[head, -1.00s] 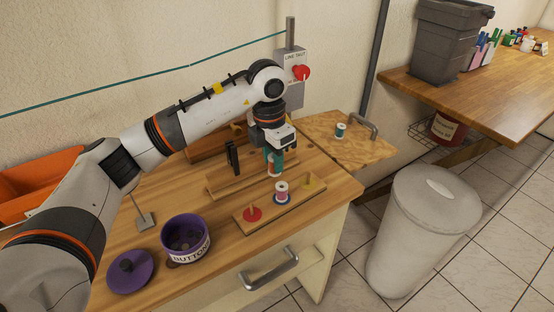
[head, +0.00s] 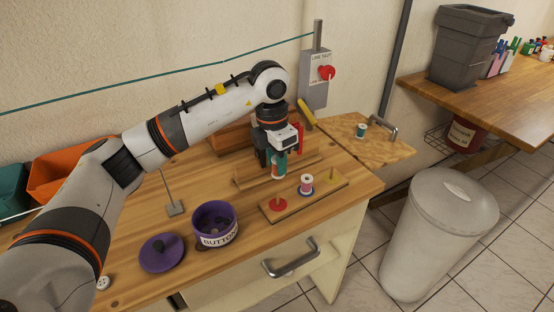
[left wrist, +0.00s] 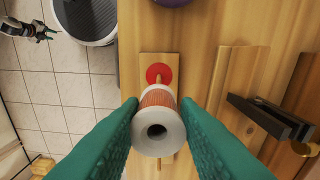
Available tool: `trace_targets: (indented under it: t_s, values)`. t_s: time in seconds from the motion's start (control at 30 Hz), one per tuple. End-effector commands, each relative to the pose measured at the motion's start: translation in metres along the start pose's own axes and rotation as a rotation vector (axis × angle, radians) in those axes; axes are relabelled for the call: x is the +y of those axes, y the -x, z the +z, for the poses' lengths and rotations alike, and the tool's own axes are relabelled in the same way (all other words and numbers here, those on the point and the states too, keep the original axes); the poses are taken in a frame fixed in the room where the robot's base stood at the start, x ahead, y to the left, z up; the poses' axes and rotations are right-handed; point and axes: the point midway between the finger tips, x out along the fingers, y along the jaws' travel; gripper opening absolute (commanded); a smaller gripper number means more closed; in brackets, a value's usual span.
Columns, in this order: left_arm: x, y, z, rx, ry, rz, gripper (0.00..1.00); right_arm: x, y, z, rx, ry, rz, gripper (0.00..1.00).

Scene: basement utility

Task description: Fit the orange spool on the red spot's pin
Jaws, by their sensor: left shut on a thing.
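My left gripper (head: 278,166) is shut on the orange spool (head: 277,172) and holds it above the work table, behind the pin board. In the left wrist view the orange spool (left wrist: 158,120) shows its pale holed end between the teal fingers (left wrist: 158,135). The red spot (head: 278,204) with its upright pin is at the left end of the wooden board (head: 293,207). The red spot also shows in the left wrist view (left wrist: 158,71), beyond the spool, apart from it. My right gripper (left wrist: 38,31) is small at that view's upper left; its opening is unclear.
A pink-and-white spool (head: 307,184) stands mid-board, with a yellow spot (head: 331,176) and pin beyond. A purple button bowl (head: 215,224) and its lid (head: 162,253) are left of the board. Another spool (head: 361,130) stands on the side board. A bin (head: 440,240) stands right.

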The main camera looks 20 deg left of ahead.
Motion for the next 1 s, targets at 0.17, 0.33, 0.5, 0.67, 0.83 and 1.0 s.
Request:
trace_targets:
  t_s: [0.17,0.33,0.5,0.67,0.83,1.0]
  values:
    - [0.000,-0.001,0.000,0.000,0.000,0.000,0.07,0.000,-0.001,0.000,0.000,0.000,0.000,0.36]
    - [0.000,-0.007,0.001,-0.001,0.001,0.000,0.07,0.000,-0.006,0.000,-0.001,0.000,0.000,0.36]
    - [0.000,-0.022,0.002,-0.001,0.002,-0.001,0.07,0.000,-0.017,-0.001,-0.001,0.000,0.000,0.36]
    - [0.000,-0.038,0.004,-0.002,0.003,-0.001,0.07,0.000,-0.029,-0.002,-0.001,0.000,0.000,0.36]
    - [0.000,-0.048,0.004,-0.002,0.003,-0.002,0.07,0.000,-0.036,-0.003,-0.001,0.000,-0.001,0.36]
    - [0.000,-0.048,0.004,-0.001,0.003,-0.002,0.07,0.000,-0.036,-0.003,-0.001,0.000,-0.001,0.36]
